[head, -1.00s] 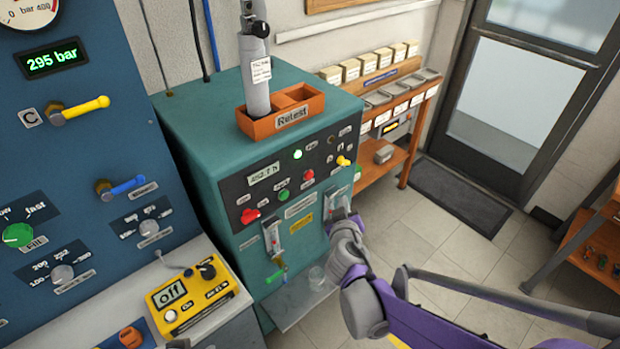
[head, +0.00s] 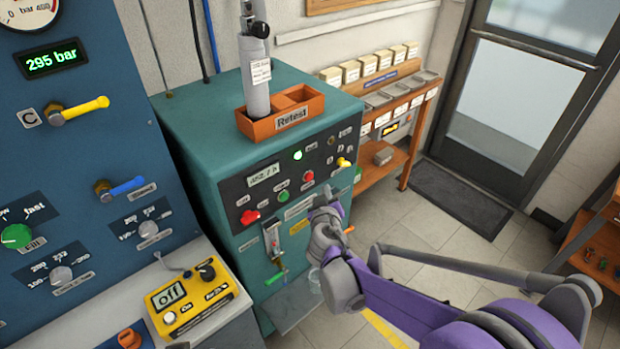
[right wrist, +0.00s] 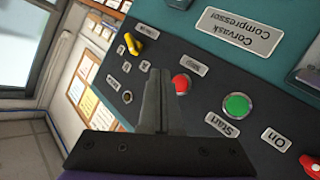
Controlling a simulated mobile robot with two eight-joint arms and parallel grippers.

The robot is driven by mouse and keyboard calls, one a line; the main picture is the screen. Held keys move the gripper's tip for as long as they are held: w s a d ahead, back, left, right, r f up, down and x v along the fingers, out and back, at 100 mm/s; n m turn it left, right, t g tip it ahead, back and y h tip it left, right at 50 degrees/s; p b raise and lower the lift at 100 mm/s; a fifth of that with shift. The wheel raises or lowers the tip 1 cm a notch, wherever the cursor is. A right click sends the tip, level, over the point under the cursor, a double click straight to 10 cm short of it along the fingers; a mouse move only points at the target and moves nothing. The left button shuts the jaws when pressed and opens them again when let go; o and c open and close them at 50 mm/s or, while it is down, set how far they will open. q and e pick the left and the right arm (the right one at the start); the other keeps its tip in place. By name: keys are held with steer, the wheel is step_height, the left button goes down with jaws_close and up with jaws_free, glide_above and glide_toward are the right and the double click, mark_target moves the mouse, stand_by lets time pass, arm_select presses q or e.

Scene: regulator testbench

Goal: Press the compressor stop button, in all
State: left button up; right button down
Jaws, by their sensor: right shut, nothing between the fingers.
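The compressor (head: 205,165) is a teal cabinet with a dark control panel. The stop button is the small red round button (head: 308,176) right of the green start button (head: 284,196). In the right wrist view the red button (right wrist: 181,84) shows beside the fingertips, with the green button (right wrist: 237,105) to its right. My right gripper (head: 322,197) is shut and empty, in front of the panel just below the red button. Its shut fingers (right wrist: 161,75) point toward the panel; contact with the button cannot be made out. My left gripper is out of view.
A red knob (head: 250,216) sits at the panel's lower left and a yellow handle (head: 343,162) at its right. An orange Retest tray (head: 262,128) holding a grey cylinder stands on top. A yellow tester (head: 205,299) reading off is at lower left.

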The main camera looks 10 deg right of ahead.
steer(key=shift+w+a, duration=0.45)
steer(key=shift+w, duration=0.3)
steer(key=shift+w+a, duration=0.4)
steer(key=shift+w, duration=0.35)
steer(key=shift+w, duration=0.1)
stand_by(0.9)
steer(key=shift+w+a+p, duration=0.2)
steer(key=shift+w+p, duration=0.1)
steer(key=shift+w+a, duration=0.25)
steer(key=shift+w, duration=0.1)
stand_by(0.8)
steer(key=shift+s+d, duration=0.45)
steer(key=shift+s, duration=0.3)
steer(key=shift+s+d, duration=0.45)
steer(key=shift+s, duration=0.3)
steer(key=shift+s+d, duration=0.4)
steer(key=shift+s, duration=0.3)
steer(key=shift+s+d, duration=0.45)
steer(key=shift+s, duration=0.3)
